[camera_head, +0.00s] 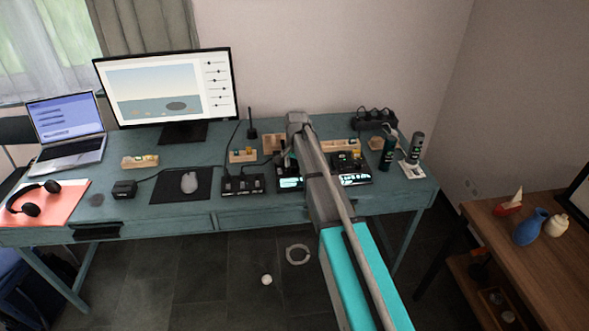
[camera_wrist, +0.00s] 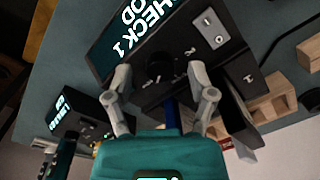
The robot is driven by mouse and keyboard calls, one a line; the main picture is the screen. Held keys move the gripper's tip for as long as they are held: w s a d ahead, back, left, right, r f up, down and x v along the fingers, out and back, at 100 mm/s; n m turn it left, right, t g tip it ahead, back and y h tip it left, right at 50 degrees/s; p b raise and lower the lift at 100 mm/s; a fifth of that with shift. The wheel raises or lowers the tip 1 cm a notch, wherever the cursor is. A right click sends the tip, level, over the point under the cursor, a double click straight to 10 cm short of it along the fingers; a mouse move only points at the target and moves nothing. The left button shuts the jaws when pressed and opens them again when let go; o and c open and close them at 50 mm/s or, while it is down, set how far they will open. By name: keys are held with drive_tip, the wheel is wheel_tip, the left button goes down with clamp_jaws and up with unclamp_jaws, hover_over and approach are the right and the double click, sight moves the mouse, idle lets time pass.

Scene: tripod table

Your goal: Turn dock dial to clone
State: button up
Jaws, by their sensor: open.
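A black dock shows close up in the wrist view, with a lit screen (camera_wrist: 126,38) reading "CHECK 1" and part of another line. Its black round dial (camera_wrist: 160,66) sits on the face below the screen, with small white marks around it. My gripper (camera_wrist: 160,76) is open, with one finger on each side of the dial. I cannot tell whether either finger touches it. In the head view the dock's lit screen (camera_head: 290,183) shows left of my arm. My arm hides the dial and my gripper there.
A second black device (camera_head: 355,180) with a lit screen stands right of my arm. Wooden blocks (camera_wrist: 268,104) and a metal-faced panel (camera_wrist: 211,29) are near the gripper. A dark green bottle (camera_head: 387,153) stands to the right; a black button box (camera_head: 242,185) lies left.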

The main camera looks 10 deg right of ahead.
clamp_jaws()
idle(0.3)
drive_tip(key=shift+n, duration=0.3)
drive_tip(key=n, duration=1.1)
drive_tip(key=shift+g, duration=0.3)
idle(0.5)
unclamp_jaws()
